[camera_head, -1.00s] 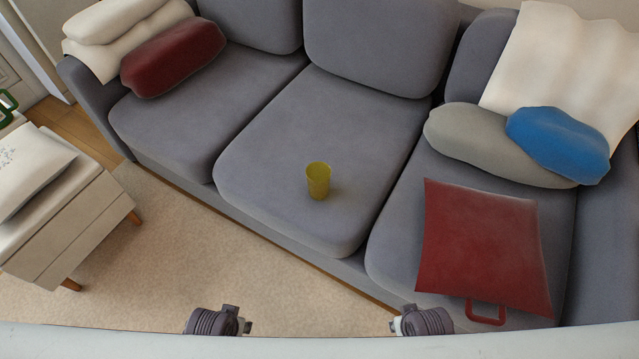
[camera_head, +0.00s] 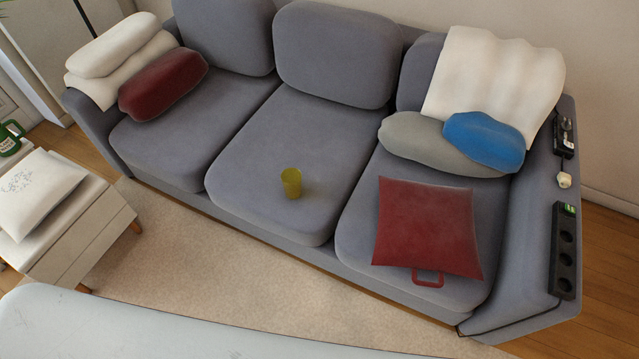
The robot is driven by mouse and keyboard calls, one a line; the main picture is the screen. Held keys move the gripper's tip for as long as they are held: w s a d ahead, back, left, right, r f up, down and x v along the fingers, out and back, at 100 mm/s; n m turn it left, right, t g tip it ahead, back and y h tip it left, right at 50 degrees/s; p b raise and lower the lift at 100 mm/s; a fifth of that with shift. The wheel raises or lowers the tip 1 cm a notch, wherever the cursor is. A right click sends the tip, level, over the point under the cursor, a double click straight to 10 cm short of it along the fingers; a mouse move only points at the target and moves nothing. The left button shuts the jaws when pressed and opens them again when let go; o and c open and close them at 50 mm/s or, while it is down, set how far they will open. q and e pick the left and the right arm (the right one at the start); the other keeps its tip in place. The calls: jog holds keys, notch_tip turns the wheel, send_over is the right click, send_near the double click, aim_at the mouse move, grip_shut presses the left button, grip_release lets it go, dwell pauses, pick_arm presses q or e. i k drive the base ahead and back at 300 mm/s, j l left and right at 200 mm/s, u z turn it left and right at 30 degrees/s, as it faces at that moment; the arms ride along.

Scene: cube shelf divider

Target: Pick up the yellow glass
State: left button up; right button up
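The yellow glass (camera_head: 291,183) stands upright on the middle seat cushion of the grey sofa (camera_head: 262,140), near the cushion's front. Nothing touches it, and the cushion around it is bare. Neither of my grippers shows in the head view now, so I cannot see whether they are open or shut.
A red cushion (camera_head: 428,228) lies on the right seat, with grey (camera_head: 415,142) and blue (camera_head: 484,141) cushions behind it. A power strip (camera_head: 564,255) lies on the right armrest. A white cabinet (camera_head: 75,240) stands at left. The rug (camera_head: 230,290) before the sofa is clear.

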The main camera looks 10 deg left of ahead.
aim_at(290, 178)
jog(key=i+j+z, duration=0.1)
jog(key=j+z, duration=0.8)
jog(key=j, duration=0.2)
